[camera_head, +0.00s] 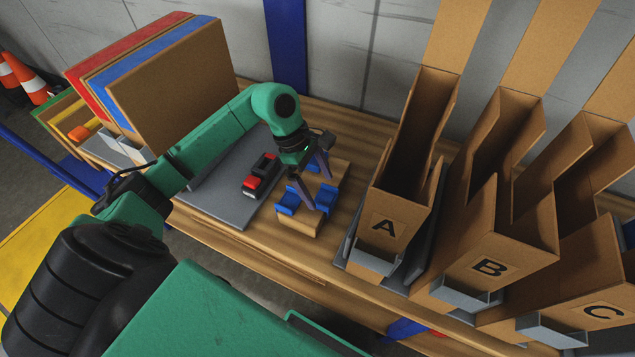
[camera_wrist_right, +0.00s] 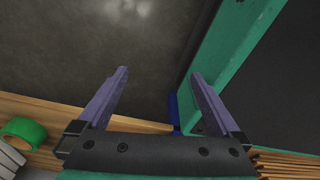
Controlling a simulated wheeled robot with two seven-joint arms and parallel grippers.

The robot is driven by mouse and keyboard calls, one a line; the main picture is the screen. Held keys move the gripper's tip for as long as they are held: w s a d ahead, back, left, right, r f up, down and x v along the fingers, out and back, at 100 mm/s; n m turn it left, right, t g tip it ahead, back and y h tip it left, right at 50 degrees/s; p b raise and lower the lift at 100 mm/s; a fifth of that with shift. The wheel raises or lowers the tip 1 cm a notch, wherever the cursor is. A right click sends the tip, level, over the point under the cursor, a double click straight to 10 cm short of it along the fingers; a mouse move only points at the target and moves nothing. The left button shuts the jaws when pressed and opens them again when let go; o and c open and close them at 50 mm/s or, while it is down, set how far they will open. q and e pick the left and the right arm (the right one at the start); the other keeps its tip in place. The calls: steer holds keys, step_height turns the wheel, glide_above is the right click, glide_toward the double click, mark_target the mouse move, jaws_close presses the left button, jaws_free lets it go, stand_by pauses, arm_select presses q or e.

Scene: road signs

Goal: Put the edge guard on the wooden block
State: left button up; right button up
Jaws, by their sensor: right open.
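The wooden block (camera_head: 301,222) lies on the wooden table, right of a grey mat, in the head view. Several blue pieces sit on or at it, one at its left side (camera_head: 287,203) and one at its right (camera_head: 327,198); they look like edge guards. My left gripper (camera_head: 320,193) points down right over the block. Its two purple-grey fingers stand apart among the blue pieces, and I see nothing clearly clamped between them. Its fingers partly hide the block's top. My right gripper (camera_wrist_right: 158,72) is open and empty in the right wrist view.
A red and black device (camera_head: 261,177) lies on the grey mat (camera_head: 225,203) left of the block. Cardboard bins A (camera_head: 388,217), B (camera_head: 490,262) and C (camera_head: 598,305) stand at the right. Boards (camera_head: 172,75) stand upright at the back left. A green ring-like object (camera_wrist_right: 22,131) shows in the right wrist view.

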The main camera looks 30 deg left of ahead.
arm_select(q)
steer(key=shift+r, duration=0.25)
steer(key=shift+r+p, duration=0.65)
steer(key=shift+p, duration=0.35)
steer(key=shift+w+a+r+b, duration=0.1)
steer(key=shift+a+r+b, duration=0.3)
steer(key=shift+r, duration=0.15)
steer(key=v, duration=1)
arm_select(e)
steer(key=shift+s+d+r, duration=0.1)
steer(key=shift+s+r, duration=0.4)
steer(key=shift+s, duration=0.05)
